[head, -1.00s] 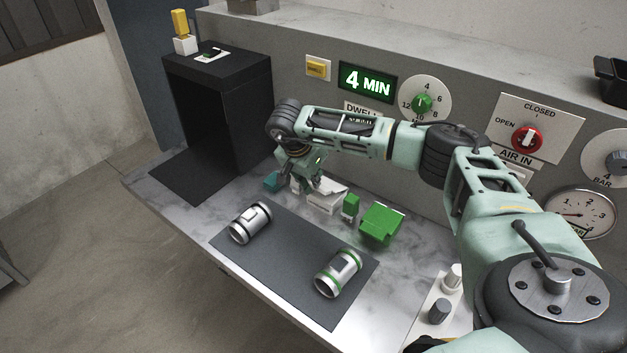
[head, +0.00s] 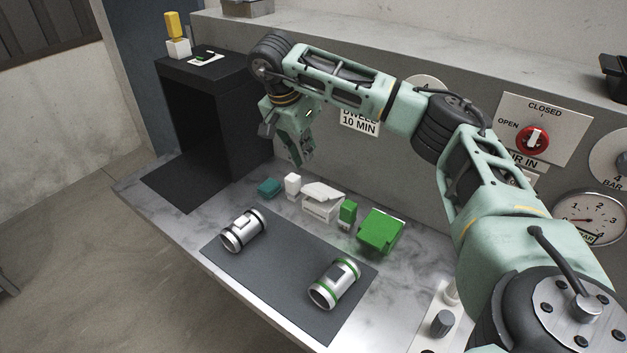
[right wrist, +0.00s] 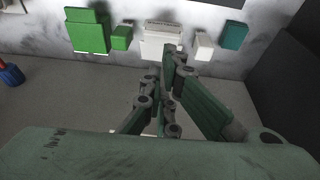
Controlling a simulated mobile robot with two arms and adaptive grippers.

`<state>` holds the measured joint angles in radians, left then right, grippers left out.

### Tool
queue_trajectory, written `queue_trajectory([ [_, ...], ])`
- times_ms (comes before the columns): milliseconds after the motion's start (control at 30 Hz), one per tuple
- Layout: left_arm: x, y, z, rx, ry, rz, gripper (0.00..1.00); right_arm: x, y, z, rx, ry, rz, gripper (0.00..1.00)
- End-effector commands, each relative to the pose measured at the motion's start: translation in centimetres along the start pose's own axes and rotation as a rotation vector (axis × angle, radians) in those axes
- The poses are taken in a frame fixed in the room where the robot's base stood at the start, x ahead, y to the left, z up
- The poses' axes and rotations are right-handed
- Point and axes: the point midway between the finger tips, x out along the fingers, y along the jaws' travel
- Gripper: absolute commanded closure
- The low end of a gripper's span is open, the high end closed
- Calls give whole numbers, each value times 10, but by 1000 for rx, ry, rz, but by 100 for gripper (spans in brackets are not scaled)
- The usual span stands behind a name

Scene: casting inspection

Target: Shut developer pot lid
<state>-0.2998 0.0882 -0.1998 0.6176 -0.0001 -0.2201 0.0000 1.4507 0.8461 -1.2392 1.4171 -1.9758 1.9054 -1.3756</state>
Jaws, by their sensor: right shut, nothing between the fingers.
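A white pot (head: 320,209) stands on the marble bench between a white block (head: 292,184) and a green block (head: 347,213). It looks like the developer pot, though I cannot read its label. Its white lid (head: 322,191) shows as a slanted plate on top; I cannot tell whether it is fully down. The white pot (right wrist: 160,47) also shows in the right wrist view, partly behind my fingers. My right gripper (head: 303,160) is shut and empty, above and behind the white block and apart from the pot. My left gripper is not in view.
A green pot (head: 381,232) stands right of the green block. A teal block (head: 269,187) lies at left. Two metal cylinders (head: 243,230) (head: 335,283) rest on a dark mat (head: 285,262). A black booth (head: 215,115) stands at left. The control panel rises behind.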

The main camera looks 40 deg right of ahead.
Motion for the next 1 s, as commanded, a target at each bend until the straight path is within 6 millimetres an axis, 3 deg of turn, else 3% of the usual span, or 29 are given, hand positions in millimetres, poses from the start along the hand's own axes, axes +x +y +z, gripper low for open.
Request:
queue_trajectory([
  [33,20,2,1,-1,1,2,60,8,0,-17,15,-38,2,100],
  [100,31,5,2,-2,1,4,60,7,1,-36,12,-94,-2,100],
  [200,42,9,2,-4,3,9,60,2,5,-58,5,-163,-20,100],
  [333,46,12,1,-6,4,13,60,-2,8,-71,-3,-212,-41,100],
  [533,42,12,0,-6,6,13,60,15,9,-69,-9,-218,-40,100],
  [900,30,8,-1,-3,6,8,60,90,6,-52,-7,-218,-38,100],
  [1000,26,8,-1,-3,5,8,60,102,5,-42,-10,-217,-41,100],
])
